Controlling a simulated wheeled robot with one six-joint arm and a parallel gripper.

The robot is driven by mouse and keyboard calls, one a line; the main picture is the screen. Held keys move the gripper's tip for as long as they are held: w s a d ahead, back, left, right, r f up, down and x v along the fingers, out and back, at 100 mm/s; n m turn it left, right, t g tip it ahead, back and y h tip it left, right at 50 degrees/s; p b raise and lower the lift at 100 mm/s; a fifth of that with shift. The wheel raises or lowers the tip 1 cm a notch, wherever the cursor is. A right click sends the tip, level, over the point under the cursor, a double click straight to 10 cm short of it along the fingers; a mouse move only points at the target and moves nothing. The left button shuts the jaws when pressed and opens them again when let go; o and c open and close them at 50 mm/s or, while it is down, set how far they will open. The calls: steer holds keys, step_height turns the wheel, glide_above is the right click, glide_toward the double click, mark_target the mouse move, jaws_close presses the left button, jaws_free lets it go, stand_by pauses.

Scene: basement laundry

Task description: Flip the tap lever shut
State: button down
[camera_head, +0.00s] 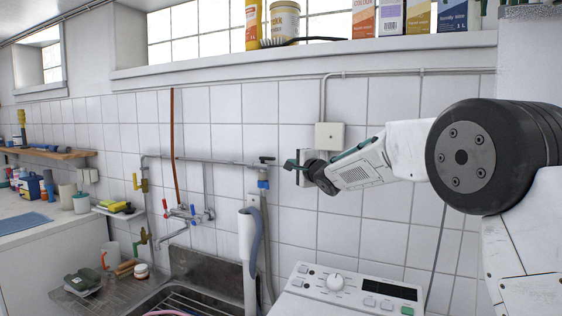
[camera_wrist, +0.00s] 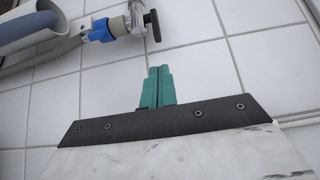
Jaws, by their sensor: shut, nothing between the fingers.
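A small tap with a black lever (camera_head: 267,159) sits on the wall at the right end of the grey pipe. A blue hose connector (camera_head: 263,183) hangs below it. In the wrist view the black lever (camera_wrist: 152,25) lies crosswise to the metal tap body (camera_wrist: 120,27), with the blue connector (camera_wrist: 99,31) to its left. My gripper (camera_head: 288,164) is just right of the lever in the head view. In the wrist view its teal fingers (camera_wrist: 160,72) are together and empty, pointing toward the lever, with a visible gap between.
A washing machine (camera_head: 345,288) stands below my arm. A mixer tap (camera_head: 190,214) is further left. A junction box (camera_head: 329,136) is on the tiled wall above my gripper.

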mark_target(281, 159)
steer(key=x, duration=0.8)
steer(key=shift+w+a, duration=0.2)
steer(key=shift+w, duration=0.05)
